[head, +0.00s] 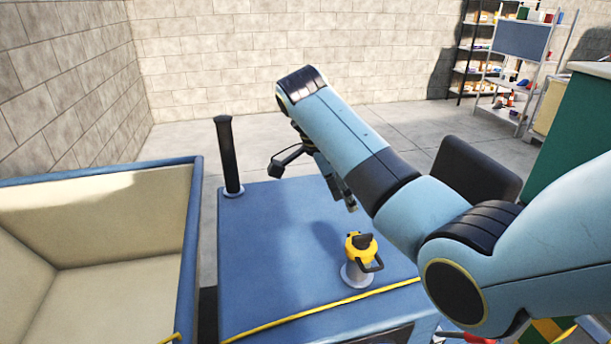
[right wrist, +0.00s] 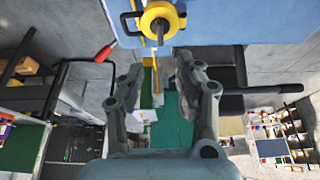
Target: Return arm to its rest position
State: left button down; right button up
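My right arm (head: 345,125) reaches in from the right over the blue-topped unit. My right gripper (head: 348,202) hangs below the arm's far end, partly hidden by it. In the right wrist view my right gripper (right wrist: 157,82) has its two fingers spread apart with nothing between them. A yellow filler cap with a black handle (head: 361,248) sits on a pale round neck on the blue top. It also shows in the right wrist view (right wrist: 160,20), beyond the fingertips and apart from them. My left gripper is in neither view.
The blue top (head: 265,260) carries a black upright post (head: 229,155) and a yellow line. A blue-rimmed open bin (head: 192,225) with a cream inside stands left. Shelves (head: 478,50) and a green cabinet (head: 570,125) stand right. Floor behind the unit is clear.

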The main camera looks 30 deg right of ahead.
jog(key=s+a+f+n+t+y, duration=0.1)
jog(key=s+f+n, duration=0.2)
jog(key=s+n, duration=0.3)
jog(key=s+a+f+n+t, duration=0.2)
jog(key=s+f+n, duration=0.1)
jog(key=s+n, duration=0.3)
jog(key=s+a+r+n+t+y, duration=0.1)
jog(key=s+a+r+n, duration=0.1)
jog(key=s+n, duration=0.35)
jog(key=s+a+r+n+t+y, duration=0.1)
jog(key=s+a+r+n, duration=0.15)
jog(key=s+n, duration=0.35)
jog(key=s+d+f+m+g+b, duration=0.15)
jog(key=f+b, duration=0.45)
jog(key=f, duration=1.4)
jog(key=s+d+f+b, duration=0.15)
jog(key=f+b, duration=0.55)
jog(key=f, duration=1.2)
jog(key=s+f+b, duration=0.4)
jog(key=s+f, duration=0.5)
jog(key=f, duration=0.3)
jog(key=s+f+g+b, duration=0.1)
jog(key=s+f+b, duration=0.4)
jog(key=s+f, duration=0.5)
notch_tip(320, 180, down, 4)
jog(key=shift+d+r+b, duration=0.2)
jog(key=shift+b, duration=0.1)
